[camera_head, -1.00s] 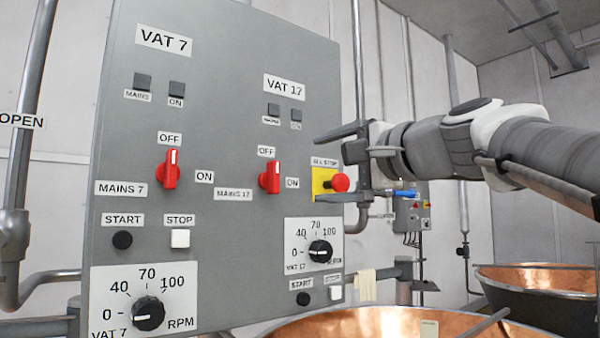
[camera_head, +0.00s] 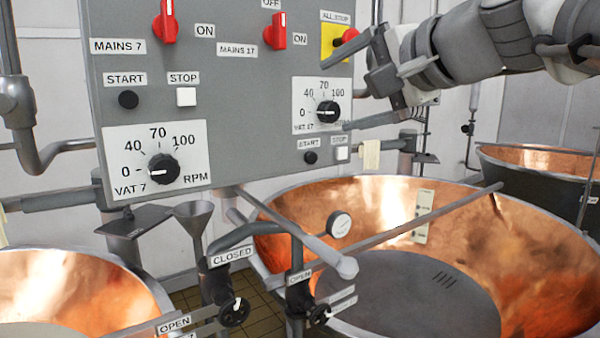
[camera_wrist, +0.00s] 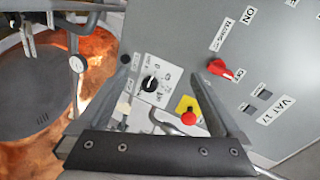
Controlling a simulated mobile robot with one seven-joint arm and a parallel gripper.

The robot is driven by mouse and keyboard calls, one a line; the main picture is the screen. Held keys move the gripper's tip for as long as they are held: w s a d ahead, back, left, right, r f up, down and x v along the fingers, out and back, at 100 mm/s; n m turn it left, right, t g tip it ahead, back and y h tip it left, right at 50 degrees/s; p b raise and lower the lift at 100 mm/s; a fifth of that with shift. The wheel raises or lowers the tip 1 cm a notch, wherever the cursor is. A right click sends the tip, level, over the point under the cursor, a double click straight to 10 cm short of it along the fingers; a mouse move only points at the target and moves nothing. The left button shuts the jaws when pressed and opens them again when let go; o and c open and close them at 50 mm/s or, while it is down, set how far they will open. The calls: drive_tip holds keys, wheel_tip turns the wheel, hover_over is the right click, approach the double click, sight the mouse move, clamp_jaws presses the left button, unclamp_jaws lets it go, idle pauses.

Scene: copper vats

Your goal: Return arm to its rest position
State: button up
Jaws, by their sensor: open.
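My gripper (camera_head: 335,96) is open and empty in front of the right edge of the grey control panel (camera_head: 235,85). I cannot tell the exact gap to the panel.
A large copper vat (camera_head: 465,245) stands below my arm, with a metal bar (camera_head: 425,219) across it. Another copper vat (camera_head: 70,285) is at lower left. Pipes and valve handles (camera_head: 235,311) stand between them. A third vat (camera_head: 545,160) is at the right.

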drive_tip(key=s+d+f+n+g+h, duration=0.2)
drive_tip(key=s+f, duration=0.3)
drive_tip(key=f, duration=0.5)
drive_tip(key=s+d+f+n+g+h+p, duration=0.1)
drive_tip(key=s+d+f+n+g+h, duration=0.1)
drive_tip(key=s+f, duration=0.4)
drive_tip(key=s+d+f+n+g+h+p, duration=0.1)
drive_tip(key=s+d+f+n+g+h, duration=0.2)
drive_tip(key=f, duration=1.2)
drive_tip(key=s+n, duration=0.2)
drive_tip(key=s, duration=0.1)
drive_tip(key=shift+s+d+f+h, duration=0.25)
drive_tip(key=shift+d+f+h, duration=0.05)
drive_tip(key=shift+f, duration=0.05)
